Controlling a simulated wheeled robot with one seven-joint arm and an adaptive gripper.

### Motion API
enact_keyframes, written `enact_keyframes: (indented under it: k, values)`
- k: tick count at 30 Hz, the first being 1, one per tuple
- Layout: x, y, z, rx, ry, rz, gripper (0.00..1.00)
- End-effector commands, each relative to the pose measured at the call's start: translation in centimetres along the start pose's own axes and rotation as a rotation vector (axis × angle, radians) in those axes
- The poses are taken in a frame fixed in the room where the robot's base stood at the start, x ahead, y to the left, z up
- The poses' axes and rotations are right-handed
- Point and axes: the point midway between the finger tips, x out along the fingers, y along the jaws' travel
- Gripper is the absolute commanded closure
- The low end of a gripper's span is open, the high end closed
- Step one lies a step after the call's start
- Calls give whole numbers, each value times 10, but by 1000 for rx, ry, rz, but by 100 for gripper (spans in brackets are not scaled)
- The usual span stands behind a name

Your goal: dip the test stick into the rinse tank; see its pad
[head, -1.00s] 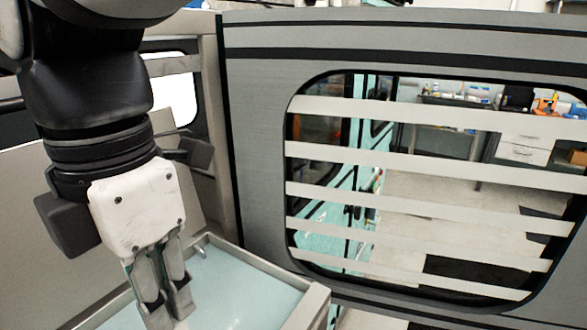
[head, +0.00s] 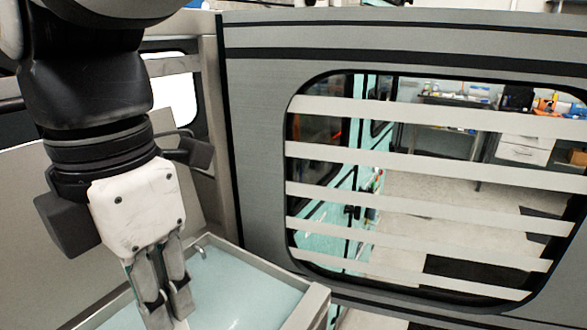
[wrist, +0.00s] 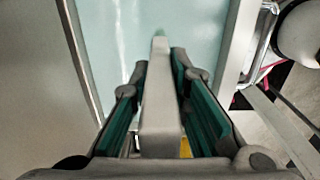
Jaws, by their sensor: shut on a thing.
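My gripper (head: 168,308) points down over the rinse tank (head: 268,264), a pale-walled basin of light blue liquid. In the wrist view my gripper (wrist: 165,78) is shut on the test stick (wrist: 161,110), a long pale grey bar between the green-lined fingers. The stick's far end points at the liquid (wrist: 115,35) and looks faint and bluish at its tip. I cannot tell for sure whether the tip is under the surface. The pad cannot be made out. In the head view the fingers and the lower picture edge hide most of the stick.
A grey panel (head: 258,120) with a slatted window stands just behind and right of the tank. A small metal spout (head: 201,251) sits at the tank's back corner. Through the window, a bench and a drawer unit (head: 524,148) show far off.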

Motion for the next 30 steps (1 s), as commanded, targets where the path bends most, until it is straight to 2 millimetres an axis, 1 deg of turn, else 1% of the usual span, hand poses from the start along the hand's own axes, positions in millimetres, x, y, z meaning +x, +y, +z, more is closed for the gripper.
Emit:
enact_keyframes:
  k: [5,30]
  values:
    - [-2,0,0,0,0,1,100]
    - [-63,0,-1,2,0,1,100]
